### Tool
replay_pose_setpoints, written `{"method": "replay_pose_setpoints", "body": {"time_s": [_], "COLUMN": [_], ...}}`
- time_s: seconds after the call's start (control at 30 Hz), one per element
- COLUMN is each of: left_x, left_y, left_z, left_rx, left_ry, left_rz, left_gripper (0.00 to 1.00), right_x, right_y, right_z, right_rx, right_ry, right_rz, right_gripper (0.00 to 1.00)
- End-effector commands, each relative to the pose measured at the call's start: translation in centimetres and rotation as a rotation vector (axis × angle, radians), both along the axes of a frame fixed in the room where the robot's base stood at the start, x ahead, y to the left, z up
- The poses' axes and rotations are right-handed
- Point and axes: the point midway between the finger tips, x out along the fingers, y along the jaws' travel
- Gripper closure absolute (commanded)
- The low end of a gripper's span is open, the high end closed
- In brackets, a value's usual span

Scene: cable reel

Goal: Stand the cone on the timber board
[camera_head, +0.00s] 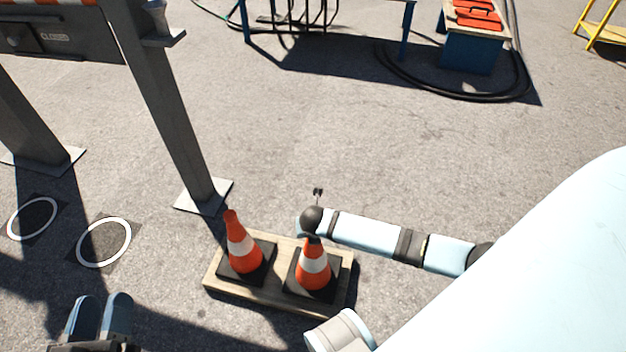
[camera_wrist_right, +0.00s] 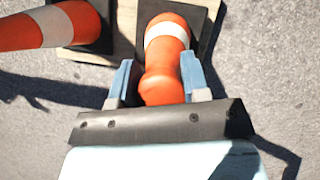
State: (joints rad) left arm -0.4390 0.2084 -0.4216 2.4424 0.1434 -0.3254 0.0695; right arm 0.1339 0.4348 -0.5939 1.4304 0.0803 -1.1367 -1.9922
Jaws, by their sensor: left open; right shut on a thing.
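Two orange cones with white bands and black square bases stand upright on the timber board (camera_head: 246,289). The left cone (camera_head: 242,247) is apart from my grippers; it also shows in the right wrist view (camera_wrist_right: 40,28). The right cone (camera_head: 313,275) has my right gripper (camera_wrist_right: 156,61) shut on its upper part, a finger on each side. Its base appears to rest on the board near the right end. In the head view my right wrist hides the cone's tip and the fingers. My left gripper (camera_head: 101,312) is open and empty, left of the board.
A grey barrier post (camera_head: 175,115) stands on a foot plate (camera_head: 203,197) just behind the board's left end. Two white rings (camera_head: 104,242) mark dark patches on the ground at left. A blue bench (camera_head: 470,54) and black hose lie far back. Open asphalt lies between.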

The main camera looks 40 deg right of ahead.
Motion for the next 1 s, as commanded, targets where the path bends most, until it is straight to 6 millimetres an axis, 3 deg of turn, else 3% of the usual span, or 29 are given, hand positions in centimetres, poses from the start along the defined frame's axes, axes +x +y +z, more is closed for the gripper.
{"method": "replay_pose_setpoints", "body": {"time_s": [0.03, 0.13, 0.43, 0.47, 0.57, 0.87, 1.0], "left_x": [0.0, 0.1, 0.1, 0.1, 0.1, 0.1, 0.0], "left_y": [0.0, -0.1, -0.1, -0.1, -0.1, -0.1, 0.0], "left_z": [-0.9, -1.5, -1.6, -1.6, -1.6, -1.4, -0.2], "left_rx": [0.007, 0.021, 0.024, 0.024, 0.024, 0.024, 0.01], "left_ry": [0.012, 0.035, 0.043, 0.043, 0.043, 0.041, 0.017], "left_rz": [-0.005, -0.012, -0.014, -0.014, -0.014, -0.014, -0.006], "left_gripper": [0.57, 0.57, 0.57, 0.57, 0.57, 0.57, 0.57], "right_x": [0.0, 0.1, 0.1, 0.0, 0.0, 0.0, -0.5], "right_y": [0.1, 0.1, 0.0, 0.0, 0.0, 0.1, 0.3], "right_z": [-1.2, -2.0, -2.1, -2.2, -2.2, -2.0, -0.5], "right_rx": [0.001, 0.001, 0.0, 0.0, 0.0, 0.001, 0.0], "right_ry": [-0.001, -0.002, -0.002, 0.0, 0.0, 0.0, -0.001], "right_rz": [-0.001, 0.0, -0.001, 0.0, 0.0, 0.0, 0.001], "right_gripper": [1.0, 1.0, 1.0, 0.55, 0.33, 0.32, 0.32]}}
